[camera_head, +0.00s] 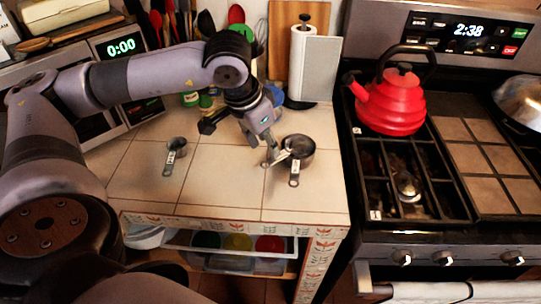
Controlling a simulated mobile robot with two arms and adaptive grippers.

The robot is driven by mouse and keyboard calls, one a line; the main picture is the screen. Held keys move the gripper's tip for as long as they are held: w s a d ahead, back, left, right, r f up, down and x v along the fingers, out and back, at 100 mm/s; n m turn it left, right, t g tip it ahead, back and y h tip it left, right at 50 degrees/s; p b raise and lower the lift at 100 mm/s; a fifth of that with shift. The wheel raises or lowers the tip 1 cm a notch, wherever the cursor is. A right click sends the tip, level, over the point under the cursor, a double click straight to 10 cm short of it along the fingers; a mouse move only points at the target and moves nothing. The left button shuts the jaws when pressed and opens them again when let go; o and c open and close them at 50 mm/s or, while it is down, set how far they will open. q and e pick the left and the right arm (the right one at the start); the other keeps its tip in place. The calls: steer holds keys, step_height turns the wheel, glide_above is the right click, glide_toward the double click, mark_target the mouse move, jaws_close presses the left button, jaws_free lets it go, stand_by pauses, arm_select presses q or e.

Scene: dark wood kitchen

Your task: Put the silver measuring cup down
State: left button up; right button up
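A silver measuring cup (300,145) is at the right part of the tiled counter, with a dark round bowl and a handle (294,178) pointing toward the front. A second pale handle (280,158) sticks out from its left side, so a further cup may sit in or against it; I cannot tell which. My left gripper (268,155) reaches down from above, its fingertips closed at this pale handle, close to the counter top. Another small measuring cup (175,146) lies apart on the left of the counter, handle toward the front. My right gripper is not in view.
The tiled counter (222,178) is clear between the cups. A paper towel holder (302,60), a cutting board and utensils stand behind. The stove with a red kettle (392,103) is to the right. An open drawer (176,240) with coloured bowls is below.

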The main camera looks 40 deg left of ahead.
arm_select(q)
steer(key=v, duration=0.3)
steer(key=shift+s+r, duration=0.1)
steer(key=shift+r, duration=0.2)
stand_by(0.3)
